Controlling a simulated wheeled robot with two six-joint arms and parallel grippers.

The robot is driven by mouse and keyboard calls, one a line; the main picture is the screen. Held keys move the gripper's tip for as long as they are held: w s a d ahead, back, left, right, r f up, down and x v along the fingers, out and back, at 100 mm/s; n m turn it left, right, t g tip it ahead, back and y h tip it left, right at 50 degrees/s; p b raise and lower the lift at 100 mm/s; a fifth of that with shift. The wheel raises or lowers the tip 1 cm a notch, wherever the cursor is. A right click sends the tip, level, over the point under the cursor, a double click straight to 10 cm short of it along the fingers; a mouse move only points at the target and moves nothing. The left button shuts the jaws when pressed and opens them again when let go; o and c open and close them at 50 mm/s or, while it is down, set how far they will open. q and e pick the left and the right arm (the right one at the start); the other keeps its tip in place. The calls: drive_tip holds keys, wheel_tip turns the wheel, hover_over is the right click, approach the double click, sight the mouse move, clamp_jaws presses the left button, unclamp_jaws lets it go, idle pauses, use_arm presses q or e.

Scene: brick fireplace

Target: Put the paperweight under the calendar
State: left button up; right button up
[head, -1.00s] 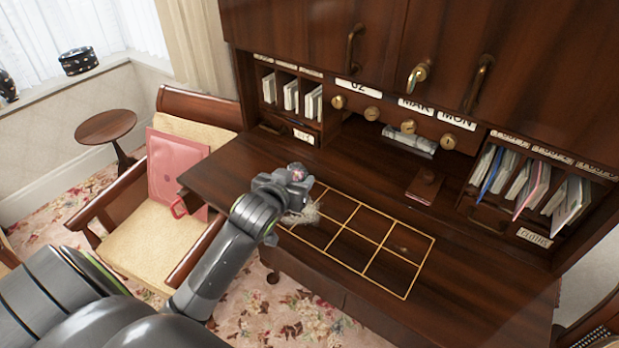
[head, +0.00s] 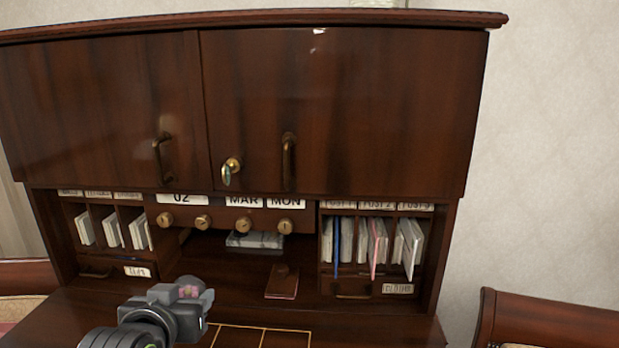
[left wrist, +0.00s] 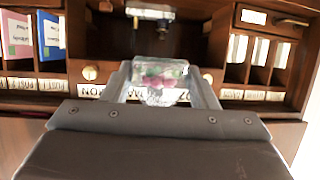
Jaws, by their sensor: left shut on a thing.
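The paperweight, a clear block with pink and green inside (head: 188,291), is between the fingers of my left gripper (head: 182,294). It also shows in the left wrist view (left wrist: 160,76), gripped between both fingers. The calendar (head: 243,201) is a wooden strip with cards reading 02, MAR and MON above brass knobs. Its cards appear upside down in the left wrist view (left wrist: 92,91). In the head view the gripper is in front of and below the calendar, left of its middle. My right gripper is not in view.
A grey-white block (head: 255,240) lies in the open recess below the calendar. A dark reddish-brown item (head: 282,282) lies on the desk in front of it. Letter slots flank the recess. A key (head: 231,171) sits in the upper cabinet door. A gold-lined grid (head: 262,330) marks the desk.

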use_arm(q)
drive_tip(key=shift+s+d+r, duration=0.1)
drive_tip(key=shift+d+r, duration=0.05)
drive_tip(key=shift+d, duration=0.05)
idle(0.5)
drive_tip(key=shift+s+d+f+m+h, duration=0.3)
drive_tip(key=shift+d+f+m+h, duration=0.25)
drive_tip(key=shift+m+h, duration=0.3)
drive_tip(key=s+d+f+m+g+h, duration=0.2)
drive_tip(key=d+m+g+h, duration=0.1)
drive_tip(key=d+m+h, duration=0.1)
drive_tip(key=s+d+f+m+g+h, duration=0.2)
drive_tip(key=d+f+m+g+h, duration=0.1)
drive_tip(key=d+m+g+h, duration=0.1)
drive_tip(key=s+d+f+m+g+h, duration=0.2)
drive_tip(key=d+f+m+g+h, duration=0.1)
drive_tip(key=m, duration=0.3)
drive_tip(key=shift+d+f+m+g+h, duration=0.2)
drive_tip(key=shift+d+m+g+h, duration=0.2)
drive_tip(key=shift+d+g, duration=0.4)
drive_tip(key=shift+s+d+f+m+g, duration=0.2)
drive_tip(key=shift+d+f+m+g, duration=0.1)
drive_tip(key=shift+d+m+g, duration=0.2)
